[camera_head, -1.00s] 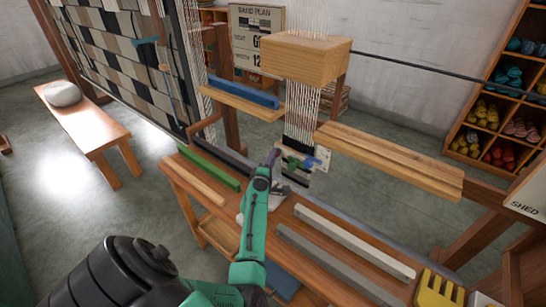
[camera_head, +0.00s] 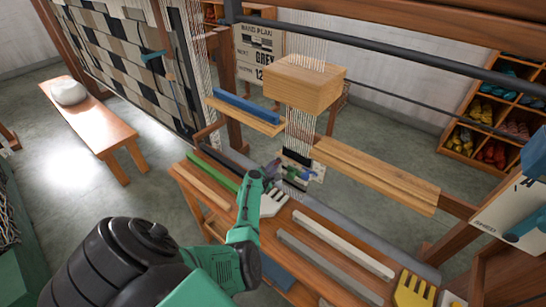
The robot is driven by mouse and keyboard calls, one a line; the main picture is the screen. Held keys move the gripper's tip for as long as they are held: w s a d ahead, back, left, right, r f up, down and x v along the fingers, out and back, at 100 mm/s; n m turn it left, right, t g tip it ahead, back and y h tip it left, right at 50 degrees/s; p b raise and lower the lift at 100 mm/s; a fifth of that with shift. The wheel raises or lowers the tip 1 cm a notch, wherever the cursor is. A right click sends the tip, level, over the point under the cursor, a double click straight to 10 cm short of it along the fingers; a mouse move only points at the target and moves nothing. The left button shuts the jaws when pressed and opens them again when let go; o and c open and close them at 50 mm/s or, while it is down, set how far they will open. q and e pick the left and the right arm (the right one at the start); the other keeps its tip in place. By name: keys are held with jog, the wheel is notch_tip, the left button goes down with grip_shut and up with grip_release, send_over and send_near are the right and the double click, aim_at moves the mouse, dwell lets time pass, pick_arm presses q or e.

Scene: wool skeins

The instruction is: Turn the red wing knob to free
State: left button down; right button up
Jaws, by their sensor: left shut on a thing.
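I cannot make out a red wing knob in the head view; the spot at my left fingertips is small and partly covered by the gripper. My left gripper (camera_head: 272,168), dark grey-purple at the end of a teal arm, reaches the loom's middle. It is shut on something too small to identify. Just right of it is a small pale plate (camera_head: 317,173) with dark and green parts, below the hanging white threads (camera_head: 299,128). My right gripper is not in view.
Wooden rails (camera_head: 375,174) flank the spot at right. A SHED board (camera_head: 490,222) stands at right.

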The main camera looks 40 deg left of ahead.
pick_arm(q)
jog(key=shift+w+a+r+n+g+h+p, duration=0.15)
jog(key=shift+n+h+p, duration=0.4)
jog(key=shift+n, duration=0.4)
jog(key=shift+a+r+n+g+h+p, duration=0.15)
jog(key=shift+n+h+p, duration=0.15)
jog(key=shift+n+h, duration=0.6)
jog(key=shift+w+r+n+h+p, duration=0.15)
jog(key=shift+n+h+p, duration=0.35)
jog(key=shift+n, duration=0.55)
jog(key=shift+s, duration=0.1)
jog(key=c, duration=0.9)
grip_release()
jog(key=p+v, duration=0.7)
jog(key=v, duration=0.7)
jog(key=shift+s+f, duration=0.1)
